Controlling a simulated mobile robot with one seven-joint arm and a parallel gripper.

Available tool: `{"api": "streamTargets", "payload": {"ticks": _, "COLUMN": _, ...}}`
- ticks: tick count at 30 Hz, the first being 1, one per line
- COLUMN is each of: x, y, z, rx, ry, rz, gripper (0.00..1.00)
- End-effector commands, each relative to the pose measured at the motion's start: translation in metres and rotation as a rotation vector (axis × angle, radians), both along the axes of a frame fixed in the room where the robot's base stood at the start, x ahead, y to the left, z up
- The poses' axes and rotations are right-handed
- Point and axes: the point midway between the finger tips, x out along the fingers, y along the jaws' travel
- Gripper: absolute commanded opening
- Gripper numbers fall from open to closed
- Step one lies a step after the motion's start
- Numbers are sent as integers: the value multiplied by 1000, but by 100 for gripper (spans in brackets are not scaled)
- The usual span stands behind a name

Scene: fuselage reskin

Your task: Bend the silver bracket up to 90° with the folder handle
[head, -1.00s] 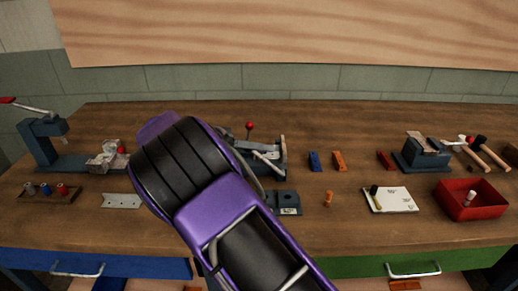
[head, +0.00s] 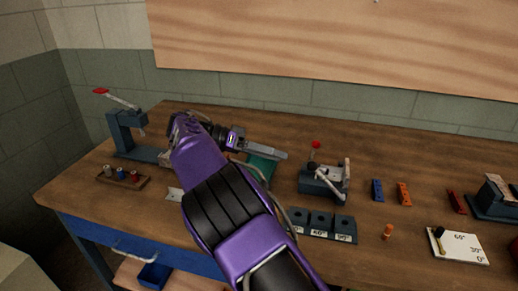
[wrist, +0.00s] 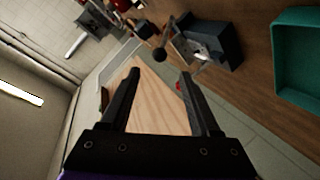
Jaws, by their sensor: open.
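The bench folder (head: 325,182), a blue-grey block with a pale lever, stands right of my gripper in the head view. My gripper (head: 283,155) is open and empty, above the bench and pointing right toward the folder, with a gap between. In the wrist view its two fingers (wrist: 160,75) are apart with nothing between them. A blue-grey fixture (wrist: 212,45) with a dark ball on a rod shows beyond the fingertips. I cannot tell the bracket's bend angle.
A teal tray (head: 262,168) lies below my gripper. A lever press (head: 127,130) and a spool rack (head: 122,177) stand left. Angle blocks (head: 322,224) lie in front of the folder. Blue (head: 377,190) and orange (head: 404,194) pieces stand right, with clear wood behind.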

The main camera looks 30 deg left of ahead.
Motion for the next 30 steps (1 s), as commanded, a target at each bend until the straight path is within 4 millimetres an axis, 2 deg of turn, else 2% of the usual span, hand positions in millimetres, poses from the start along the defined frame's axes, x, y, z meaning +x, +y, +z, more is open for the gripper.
{"api": "streamTargets", "payload": {"ticks": 3, "x": -6, "y": 14, "z": 5, "rx": -1, "ry": -1, "rz": 1, "gripper": 63}}
{"api": "streamTargets", "payload": {"ticks": 9, "x": -12, "y": 27, "z": 10, "rx": 1, "ry": 0, "rz": 1, "gripper": 63}}
{"api": "streamTargets", "payload": {"ticks": 30, "x": -14, "y": 31, "z": 13, "rx": 3, "ry": -4, "rz": 0, "gripper": 63}}
